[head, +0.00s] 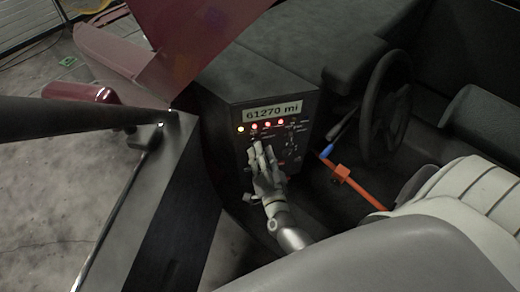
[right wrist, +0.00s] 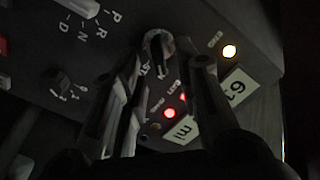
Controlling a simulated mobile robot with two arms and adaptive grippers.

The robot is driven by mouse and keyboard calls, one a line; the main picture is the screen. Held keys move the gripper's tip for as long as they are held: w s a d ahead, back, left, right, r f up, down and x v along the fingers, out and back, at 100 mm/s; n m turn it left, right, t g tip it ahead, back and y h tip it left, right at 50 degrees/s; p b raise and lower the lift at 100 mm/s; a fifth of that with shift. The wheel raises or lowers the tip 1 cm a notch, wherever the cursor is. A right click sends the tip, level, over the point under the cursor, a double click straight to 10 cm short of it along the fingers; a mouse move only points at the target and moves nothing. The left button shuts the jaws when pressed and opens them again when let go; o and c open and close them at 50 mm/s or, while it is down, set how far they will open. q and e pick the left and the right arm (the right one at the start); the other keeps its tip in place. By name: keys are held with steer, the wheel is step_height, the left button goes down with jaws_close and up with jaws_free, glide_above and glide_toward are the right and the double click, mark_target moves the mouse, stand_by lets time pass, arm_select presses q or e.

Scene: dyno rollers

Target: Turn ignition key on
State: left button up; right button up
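The dark control panel (head: 300,104) stands in the middle of the head view, with a lit display reading 61270 mi and a row of lit lamps. My right gripper (head: 261,148) is up against the panel's face, below the lamps. In the right wrist view its two fingers (right wrist: 166,62) are spread, with a gap between them. A small rounded, key-like piece (right wrist: 157,44) sits at the panel between the fingertips, closer to the left one. I cannot tell whether the fingers touch it. The gripper hides this piece in the head view. My left gripper is not in view.
A steering wheel (head: 385,106) and an orange bar (head: 352,180) with a blue end are right of the panel. Light seats (head: 462,204) fill the lower right. A P-R-N-D selector (right wrist: 86,9) and a small knob (right wrist: 61,80) lie beside the gripper.

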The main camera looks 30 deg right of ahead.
steer(key=v, duration=1)
steer(key=shift+s, duration=0.1)
